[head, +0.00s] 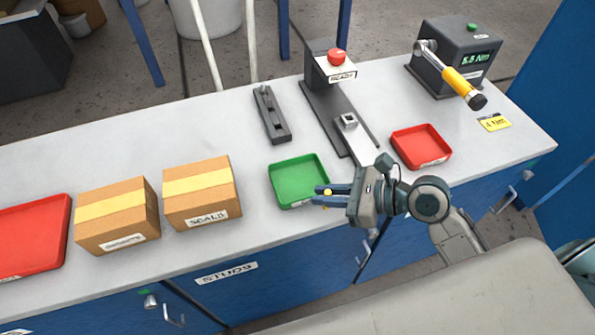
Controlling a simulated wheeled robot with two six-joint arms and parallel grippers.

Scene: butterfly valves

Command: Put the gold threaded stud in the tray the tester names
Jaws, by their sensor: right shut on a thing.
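My right gripper (322,196) reaches in from the right and is shut on the small gold stud (327,192), which is mostly hidden between blue fingertips. It is at the right rim of the green tray (274,187); I cannot tell its height above it. The green tray looks empty. A small red tray (421,147) lies further right, also empty, its label unreadable. The dark tester (460,58) at the back right has a green lamp and a display that seems to read 5.5 or 6.8 Nm. My left gripper is not in view.
A stand (328,66) with a red button and a "READY" label rises behind the green tray. A grey slotted block (271,114), two cardboard boxes (117,215) (202,192) and a large red tray (32,237) stand left. A yellow card (494,122) reads about 4 Nm.

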